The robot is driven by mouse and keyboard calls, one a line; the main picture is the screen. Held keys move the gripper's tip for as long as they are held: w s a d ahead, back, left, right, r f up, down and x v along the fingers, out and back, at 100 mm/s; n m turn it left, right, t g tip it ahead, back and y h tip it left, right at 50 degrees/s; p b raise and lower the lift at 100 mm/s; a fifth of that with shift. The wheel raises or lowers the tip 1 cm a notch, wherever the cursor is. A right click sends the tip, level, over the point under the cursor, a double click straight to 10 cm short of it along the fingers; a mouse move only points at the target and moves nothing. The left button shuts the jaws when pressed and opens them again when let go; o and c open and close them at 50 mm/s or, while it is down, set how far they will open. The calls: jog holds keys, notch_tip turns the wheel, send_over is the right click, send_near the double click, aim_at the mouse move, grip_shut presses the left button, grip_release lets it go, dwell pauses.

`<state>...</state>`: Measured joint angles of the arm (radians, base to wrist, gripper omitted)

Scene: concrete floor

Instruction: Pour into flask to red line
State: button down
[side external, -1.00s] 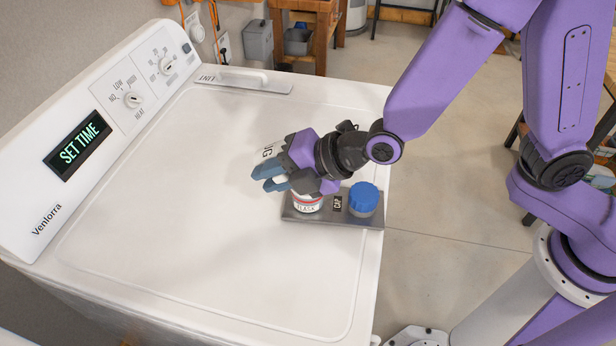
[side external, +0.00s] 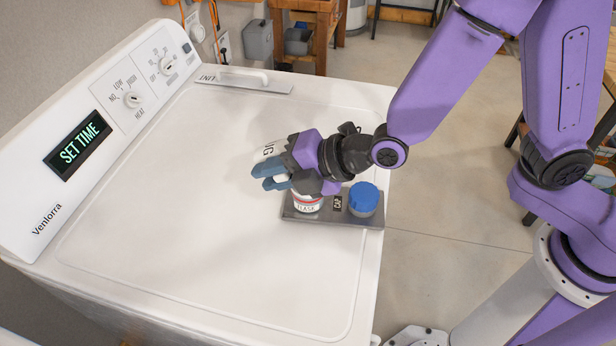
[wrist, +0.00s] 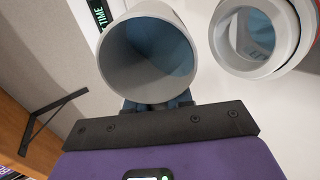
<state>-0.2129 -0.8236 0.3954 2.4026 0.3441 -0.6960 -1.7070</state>
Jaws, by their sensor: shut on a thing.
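My gripper (side external: 272,177) is shut on a pale jug (side external: 266,152) with dark lettering, mostly hidden behind the fingers in the side view. In the wrist view the jug's open mouth (wrist: 148,62) faces the camera, with a blue-grey inside. The white flask (side external: 308,204), with a red band and a label, stands upright on a grey tray (side external: 326,220), just below and beside my gripper. The flask's open mouth (wrist: 262,38) shows right of the jug in the wrist view, apart from it, with blue inside. I cannot tell the level against the red line.
A blue cap (side external: 363,197) sits on the tray's right end, beside a CAP label. The tray lies on the white appliance top (side external: 190,230), which is broadly clear.

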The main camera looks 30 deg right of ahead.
jog(key=shift+r, duration=0.15)
dwell(0.9)
jog(key=shift+a+g+h, duration=0.1)
jog(key=shift+g+h, duration=1.2)
jog(key=shift+a+f+g+h, duration=0.1)
jog(key=shift+f+g+h, duration=0.2)
jog(key=shift+w+a+f+g+h, duration=0.35)
jog(key=shift+w+a+g+h, duration=0.1)
jog(key=shift+w+g+h, duration=0.05)
dwell(0.5)
jog(key=shift+g+h, duration=0.8)
jog(key=x, duration=0.4)
jog(key=shift+w, duration=0.1)
jog(key=shift+w+a+f+g+h, duration=0.25)
jog(key=shift+w+a+g+h, duration=0.1)
jog(key=shift+g+h, duration=0.25)
jog(key=shift+w+a+f+g+h, duration=0.25)
jog(key=shift+w+a+g+h, duration=0.1)
jog(key=shift+g+h, duration=0.25)
